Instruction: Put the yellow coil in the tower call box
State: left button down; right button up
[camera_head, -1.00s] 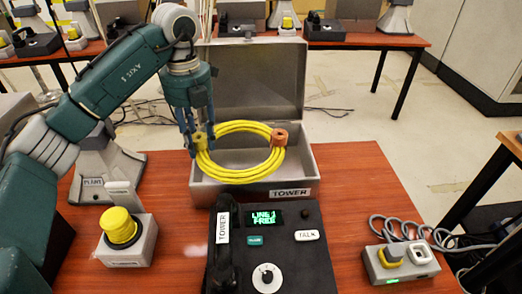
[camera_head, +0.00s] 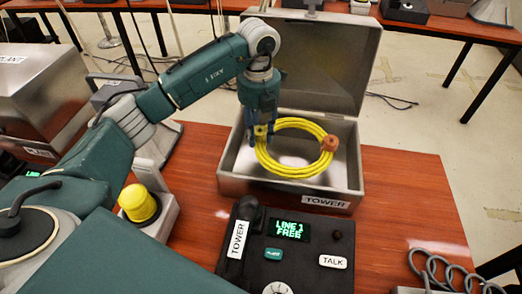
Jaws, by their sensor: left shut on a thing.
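The yellow coil (camera_head: 290,172) is a loop of yellow cable with an orange-brown clamp (camera_head: 329,143) on its right side. My left gripper (camera_head: 260,140) points down and is shut on the coil's left side, at a yellow block. The tower call box (camera_head: 232,186) is an open grey metal case labelled TOWER, its lid raised at the back. The coil shows within the outline of the box's opening. I cannot tell whether it touches the floor of the box. My right gripper is out of view.
A black TOWER phone console (camera_head: 300,255) with a lit screen stands in front of the box. A yellow button on a grey base (camera_head: 139,204) is at left, near my left arm. Another metal case (camera_head: 50,90) stands far left. Bare red table (camera_head: 405,190) lies right of the box.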

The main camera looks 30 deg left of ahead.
pick_arm(q)
notch_tip(320, 180, down, 3)
jog(key=shift+w+f, duration=0.1)
jog(key=shift+f, duration=0.1)
notch_tip(320, 180, down, 4)
jog(key=shift+f+p, duration=0.2)
jog(key=shift+p, duration=0.15)
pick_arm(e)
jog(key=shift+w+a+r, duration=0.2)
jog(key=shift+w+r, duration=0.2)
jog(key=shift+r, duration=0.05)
pick_arm(q)
jog(key=c, duration=1.3)
grip_release()
jog(key=shift+f, duration=0.15)
jog(key=shift+o, duration=0.2)
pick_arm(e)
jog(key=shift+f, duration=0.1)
